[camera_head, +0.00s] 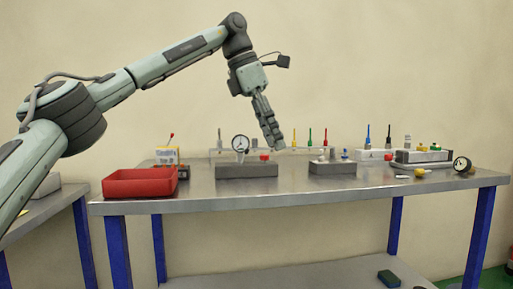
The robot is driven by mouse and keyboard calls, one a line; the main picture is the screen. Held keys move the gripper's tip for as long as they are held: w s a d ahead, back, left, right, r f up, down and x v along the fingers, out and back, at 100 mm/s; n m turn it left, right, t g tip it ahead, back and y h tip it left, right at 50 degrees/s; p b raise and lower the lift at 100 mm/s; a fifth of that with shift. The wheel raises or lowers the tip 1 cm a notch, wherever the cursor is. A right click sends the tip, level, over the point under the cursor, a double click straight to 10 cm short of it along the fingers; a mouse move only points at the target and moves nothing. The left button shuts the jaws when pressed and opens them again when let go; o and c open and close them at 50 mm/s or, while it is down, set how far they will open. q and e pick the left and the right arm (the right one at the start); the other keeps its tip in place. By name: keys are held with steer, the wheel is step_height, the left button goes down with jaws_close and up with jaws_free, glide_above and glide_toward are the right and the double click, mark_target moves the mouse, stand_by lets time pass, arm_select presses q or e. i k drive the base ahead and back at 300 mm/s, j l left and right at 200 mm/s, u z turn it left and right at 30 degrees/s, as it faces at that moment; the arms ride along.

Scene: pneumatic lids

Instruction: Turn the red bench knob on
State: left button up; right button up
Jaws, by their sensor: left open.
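A small red knob (264,157) sits on the right part of a grey block (246,171) on the metal bench (300,189). A round white gauge (240,143) stands on the left part of the same block. My left gripper (275,143) points down, just above and slightly right of the red knob in the picture. It is open and empty; its fingers overlap closely from this angle. I cannot tell whether it touches the knob. My right gripper is not in view.
A red tray (140,183) lies at the bench's left end. A second grey block (333,168) stands right of the gauge block. A rack of coloured screwdrivers (310,139) runs behind. Another gauge (462,164) lies at the right. The front strip of the bench is clear.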

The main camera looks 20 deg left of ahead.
mark_target(264, 157)
steer(key=i+j, duration=0.7)
